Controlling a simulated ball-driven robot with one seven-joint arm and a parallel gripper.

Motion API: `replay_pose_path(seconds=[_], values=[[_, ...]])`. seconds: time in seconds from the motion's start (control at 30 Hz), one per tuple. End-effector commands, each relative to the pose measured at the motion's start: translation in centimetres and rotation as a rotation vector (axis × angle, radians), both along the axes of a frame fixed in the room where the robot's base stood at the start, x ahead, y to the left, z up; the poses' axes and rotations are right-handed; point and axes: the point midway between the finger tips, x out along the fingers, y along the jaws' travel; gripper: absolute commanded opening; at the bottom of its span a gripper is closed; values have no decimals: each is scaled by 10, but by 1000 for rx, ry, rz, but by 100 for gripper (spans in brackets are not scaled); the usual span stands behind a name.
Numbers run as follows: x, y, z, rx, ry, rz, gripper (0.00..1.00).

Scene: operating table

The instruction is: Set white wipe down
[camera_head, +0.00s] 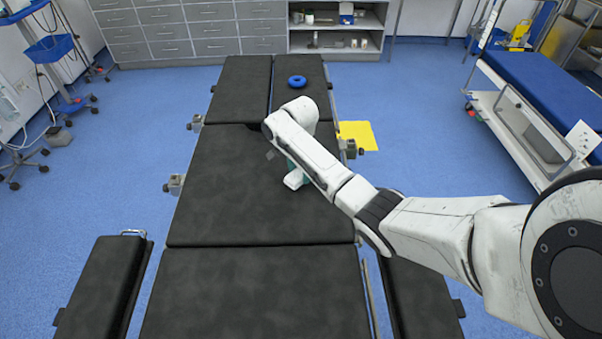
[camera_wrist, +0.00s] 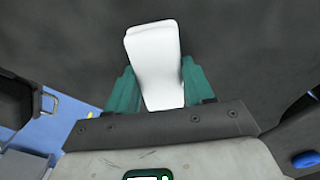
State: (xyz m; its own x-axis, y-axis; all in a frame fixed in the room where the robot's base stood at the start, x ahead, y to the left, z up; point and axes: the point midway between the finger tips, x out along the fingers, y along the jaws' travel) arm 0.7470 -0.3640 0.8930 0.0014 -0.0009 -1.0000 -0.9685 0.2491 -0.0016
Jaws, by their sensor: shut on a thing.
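The white wipe (camera_wrist: 154,50) is a pale, folded-looking block between the two teal fingers of my gripper (camera_wrist: 159,85) in the wrist view. My gripper is shut on it, and the wipe sticks out past the fingertips. Dark grey padding fills the background beyond it. In the head view my arm reaches over the middle of the black operating table (camera_head: 220,190). There the wipe (camera_head: 294,180) shows as a small white piece below the forearm, with most of the gripper hidden. I cannot tell whether the wipe touches the padding.
A blue ring (camera_head: 297,82) lies on the table's far section. Metal clamps (camera_head: 175,184) stick out along the table's sides. A yellow sheet (camera_head: 358,135) lies on the floor to the right. A blue-topped trolley (camera_head: 540,85) stands at the right. The table's left and near padding is clear.

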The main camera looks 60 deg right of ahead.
Motion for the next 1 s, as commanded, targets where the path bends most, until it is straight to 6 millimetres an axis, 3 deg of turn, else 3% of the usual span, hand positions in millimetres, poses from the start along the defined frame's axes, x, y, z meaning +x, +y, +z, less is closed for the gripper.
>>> replay_pose_path(seconds=[0.07, 0.53, 0.57, 0.8, 1.0], values=[[0, 1, -8, -2, 0, 0, 23], [1, 3, -11, 0, 1, -1, 23], [1, 3, -10, -1, 0, -1, 55], [1, 3, -10, -1, 0, -1, 78], [1, 3, -10, -1, 0, -1, 78]])
